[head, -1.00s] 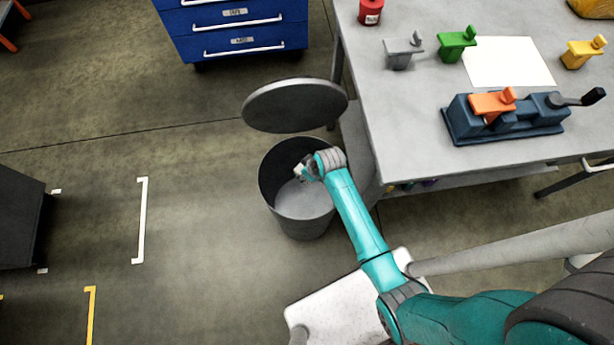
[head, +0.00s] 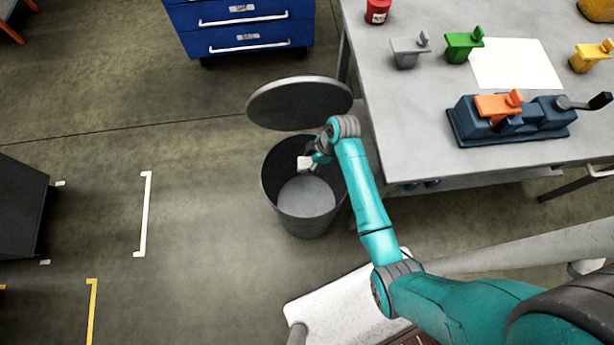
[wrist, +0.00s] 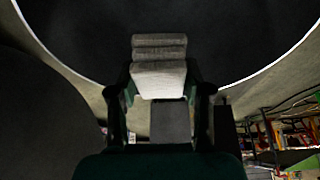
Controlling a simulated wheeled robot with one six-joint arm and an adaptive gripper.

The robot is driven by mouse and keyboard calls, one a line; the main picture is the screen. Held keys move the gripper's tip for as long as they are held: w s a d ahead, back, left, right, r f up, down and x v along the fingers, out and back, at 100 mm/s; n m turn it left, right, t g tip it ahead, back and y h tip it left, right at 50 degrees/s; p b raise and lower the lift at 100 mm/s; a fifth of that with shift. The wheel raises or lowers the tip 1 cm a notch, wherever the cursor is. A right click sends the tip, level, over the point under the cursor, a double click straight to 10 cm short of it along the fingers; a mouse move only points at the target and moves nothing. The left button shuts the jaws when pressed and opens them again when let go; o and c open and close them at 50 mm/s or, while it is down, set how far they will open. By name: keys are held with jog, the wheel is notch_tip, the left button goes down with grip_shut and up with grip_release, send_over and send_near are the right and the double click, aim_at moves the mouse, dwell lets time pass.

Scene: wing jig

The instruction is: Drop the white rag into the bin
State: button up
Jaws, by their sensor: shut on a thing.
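The white rag (head: 304,163) is a small folded pad held in my gripper (head: 312,160). In the wrist view the rag (wrist: 159,66) shows as stacked pale folds between the two fingers of my gripper (wrist: 160,92), which is shut on it. The bin (head: 305,226) is a round dark grey can with its mouth open. In the head view the gripper and rag appear over the bin's mouth, near its far right rim. Their exact height relative to the rim is hard to tell. The bin's lid (head: 300,103) is raised behind the opening.
A grey workbench (head: 420,130) stands close to the right of the bin, with a blue vise-like jig (head: 510,120) and coloured clamps on it. A blue drawer cabinet (head: 245,30) is behind. Open floor lies to the left of the bin.

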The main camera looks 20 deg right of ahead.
jog(key=shift+f, duration=1.3)
jog(key=o, duration=1.2)
jog(key=v, duration=1.2)
